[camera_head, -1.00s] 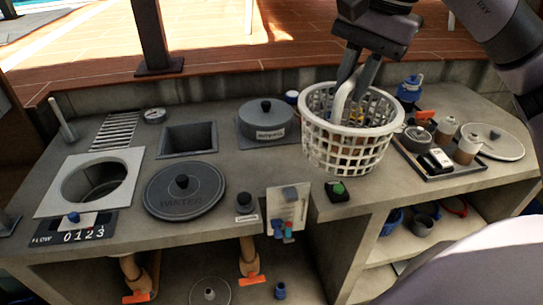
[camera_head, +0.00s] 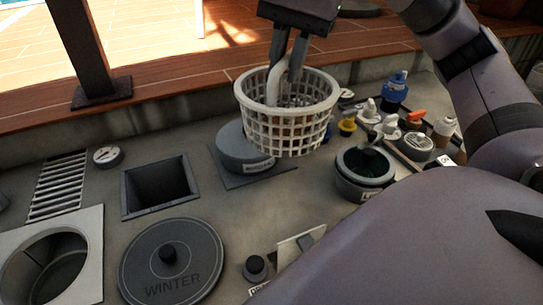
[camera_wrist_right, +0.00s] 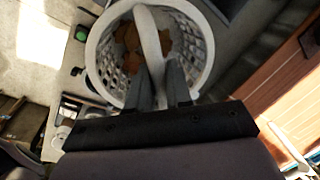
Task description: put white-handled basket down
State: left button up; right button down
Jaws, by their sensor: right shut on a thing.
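The white lattice basket (camera_head: 289,134) hangs upright from its white handle. My right gripper (camera_head: 287,70) is shut on that handle, above the basket's rim. In the right wrist view, my gripper (camera_wrist_right: 160,88) pinches the handle (camera_wrist_right: 148,35), and brown, leaf-like pieces lie inside the basket (camera_wrist_right: 101,68). The basket appears to be above the counter, partly in front of the grey lidded pot; its exact height is hard to tell. My left gripper is not in view.
The grey lidded pot (camera_head: 243,148) stands left of the basket. A round grey container (camera_head: 362,181) stands to its right. A square opening (camera_head: 157,187), a round opening (camera_head: 53,268) and a WINTER lid (camera_head: 168,257) are at left. The counter (camera_head: 245,208) is bare in the middle.

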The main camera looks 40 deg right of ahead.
aim_at(284, 129)
notch_tip(284, 129, down, 12)
jog(key=b, duration=0.6)
jog(key=shift+s, duration=0.1)
notch_tip(284, 129, down, 8)
jog(key=shift+f+b, duration=0.15)
jog(key=shift+b, duration=0.25)
jog(key=c, duration=1)
grip_release()
jog(key=shift+c, duration=0.2)
